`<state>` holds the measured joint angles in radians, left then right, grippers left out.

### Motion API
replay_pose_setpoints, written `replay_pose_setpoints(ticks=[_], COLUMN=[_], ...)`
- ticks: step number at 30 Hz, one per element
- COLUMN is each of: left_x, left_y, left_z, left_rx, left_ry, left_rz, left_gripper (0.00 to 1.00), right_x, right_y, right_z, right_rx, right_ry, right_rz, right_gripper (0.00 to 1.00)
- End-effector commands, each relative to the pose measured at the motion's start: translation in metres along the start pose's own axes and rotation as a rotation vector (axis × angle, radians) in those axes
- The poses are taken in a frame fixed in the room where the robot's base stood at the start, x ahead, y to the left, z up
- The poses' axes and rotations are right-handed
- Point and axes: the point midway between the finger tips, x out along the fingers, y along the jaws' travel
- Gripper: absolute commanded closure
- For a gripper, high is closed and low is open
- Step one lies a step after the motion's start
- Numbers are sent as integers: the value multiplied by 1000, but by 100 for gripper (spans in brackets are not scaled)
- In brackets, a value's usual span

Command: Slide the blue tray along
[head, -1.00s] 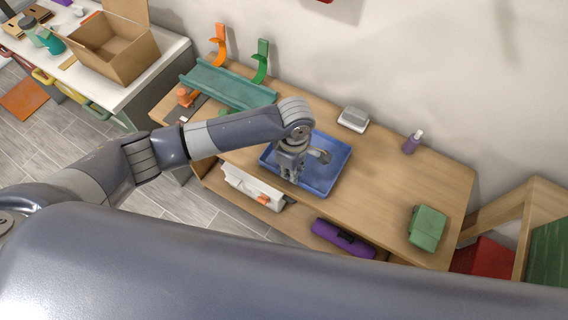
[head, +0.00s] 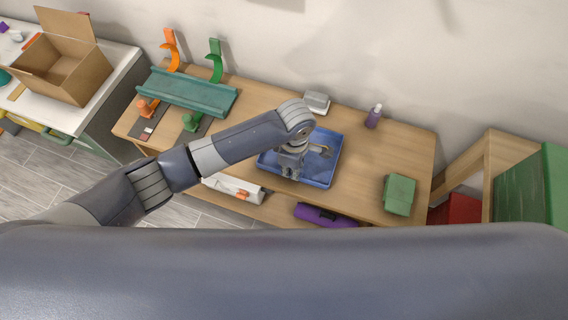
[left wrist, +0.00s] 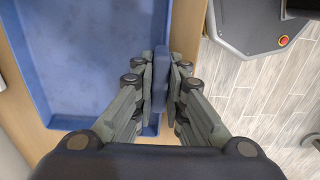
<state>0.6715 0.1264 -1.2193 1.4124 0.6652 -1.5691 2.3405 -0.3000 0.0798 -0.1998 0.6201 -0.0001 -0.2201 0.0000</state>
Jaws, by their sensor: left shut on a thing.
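The blue tray (head: 324,172) is a shallow rectangular tray lying on the wooden table, near its front edge. My left gripper (head: 289,172) reaches down from the left at the tray's front side. In the left wrist view my left gripper (left wrist: 168,85) is shut on the tray's rim, one finger inside the wall and one outside. The tray's inside (left wrist: 85,60) looks empty there. My arm hides part of the tray's left side in the head view. My right gripper is not in view.
On the wooden table (head: 362,158), a green box (head: 399,194) stands right of the tray with bare wood between. A grey-white box (head: 316,102) and purple bottle (head: 374,117) stand behind. A teal channel (head: 187,92) lies left. A purple roll (head: 325,215) is below.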

Motion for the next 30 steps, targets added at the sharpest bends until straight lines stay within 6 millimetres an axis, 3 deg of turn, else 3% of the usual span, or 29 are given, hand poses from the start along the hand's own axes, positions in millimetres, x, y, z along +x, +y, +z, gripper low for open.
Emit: replay_pose_setpoints(ticks=[18, 30], left_x=[-1, 0], left_y=[7, 9], left_z=[51, 60], left_rx=[0, 0], left_ry=[-3, -1], left_rz=[0, 1], left_gripper=[100, 100], right_x=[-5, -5], right_y=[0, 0], right_z=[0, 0], right_rx=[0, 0], right_ry=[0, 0], right_rz=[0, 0], right_gripper=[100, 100])
